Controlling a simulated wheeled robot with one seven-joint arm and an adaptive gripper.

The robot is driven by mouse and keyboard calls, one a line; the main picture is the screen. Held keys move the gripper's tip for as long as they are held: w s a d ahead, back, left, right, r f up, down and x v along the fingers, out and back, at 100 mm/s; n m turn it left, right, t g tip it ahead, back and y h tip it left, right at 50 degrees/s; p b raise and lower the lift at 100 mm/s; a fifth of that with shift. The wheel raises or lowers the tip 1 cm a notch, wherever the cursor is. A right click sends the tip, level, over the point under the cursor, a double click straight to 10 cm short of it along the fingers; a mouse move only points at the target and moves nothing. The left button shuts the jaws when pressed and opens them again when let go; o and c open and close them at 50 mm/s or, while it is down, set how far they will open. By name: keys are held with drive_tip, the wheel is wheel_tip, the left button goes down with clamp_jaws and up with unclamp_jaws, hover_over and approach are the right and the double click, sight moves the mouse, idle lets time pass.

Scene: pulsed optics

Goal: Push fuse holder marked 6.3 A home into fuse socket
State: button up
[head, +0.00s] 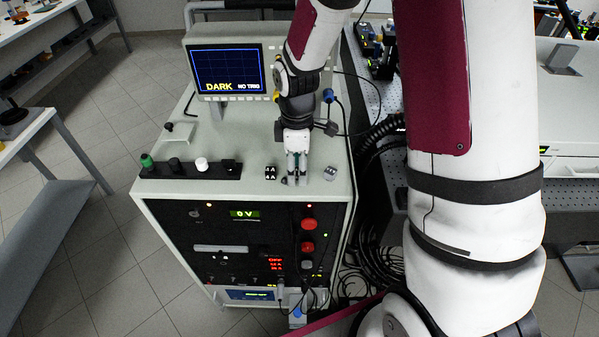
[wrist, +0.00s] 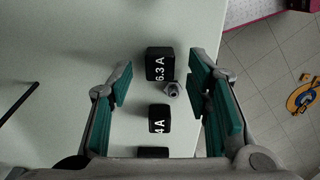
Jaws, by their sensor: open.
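The fuse holder marked 6.3 A (wrist: 159,64) is a black block with white lettering, on the pale cabinet top in the wrist view. My gripper (wrist: 161,88) is open, with teal pads to either side of the view's middle. The 6.3 A block shows between and beyond the fingertips; I cannot tell the height gap. In the head view my gripper (head: 296,178) points down over the front of the cabinet top. I cannot pick out the fuse socket for certain.
A black block marked 4 A (wrist: 159,118) and another dark block (wrist: 152,152) lie near the 6.3 A one. A small metal hex piece (wrist: 170,90) is close by. The cabinet's front panel (head: 230,235) has red knobs (head: 308,224). A monitor (head: 228,70) stands behind.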

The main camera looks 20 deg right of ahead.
sight(297, 170)
clamp_jaws()
drive_tip(key=shift+r+p, duration=1.3)
drive_tip(key=shift+r, duration=2.4)
